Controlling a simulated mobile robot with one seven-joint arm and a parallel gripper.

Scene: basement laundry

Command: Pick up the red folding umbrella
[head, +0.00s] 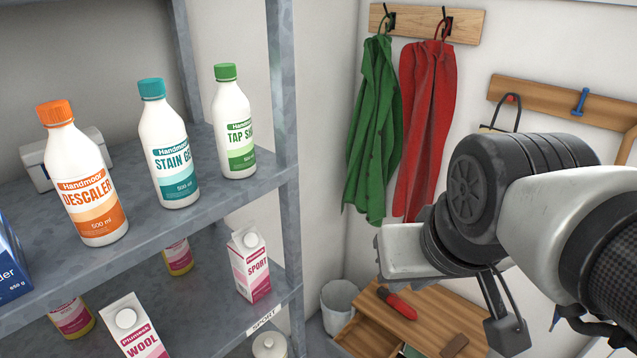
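A short red object with a dark end (397,303), which looks like the red folding umbrella, lies on the top of a low wooden cabinet (440,300) at the lower middle right. My arm comes in from the right edge and hangs above the cabinet, covering part of it.
A grey metal shelf (230,200) fills the left, with bottles (175,150) and cartons (250,265) on it. Its post stands left of the cabinet. A white bin (339,300) is beside the cabinet. A green cloth (374,130) and a red cloth (426,120) hang behind.

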